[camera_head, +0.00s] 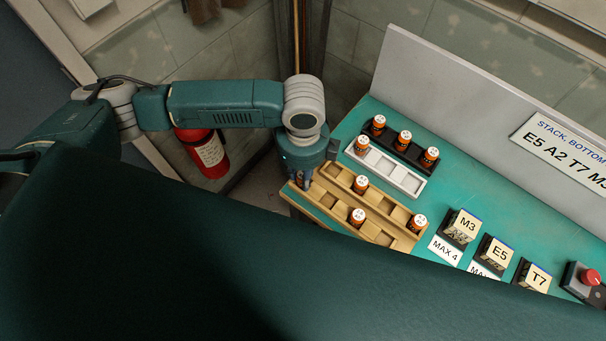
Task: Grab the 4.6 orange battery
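Small orange batteries with white tops stand in racks on the teal bench. Their printed numbers are too small to read surely, so I cannot tell which is 4.6. The tan rack (386,207) holds an orange battery in its back row (361,184), one in its front row (358,217) and one at its right end (419,222). My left gripper (300,184) points down at the tan rack's left end. A bit of orange shows by its fingers, mostly hidden; whether they hold it is unclear. My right gripper is out of view.
A black rack (416,149) holds three batteries; a white rack (396,173) holds one at its left end. Labelled blocks M3 (467,224), E5 (497,251) and T7 (538,275) stand at right, near a red button (590,277). A large teal shape hides the foreground.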

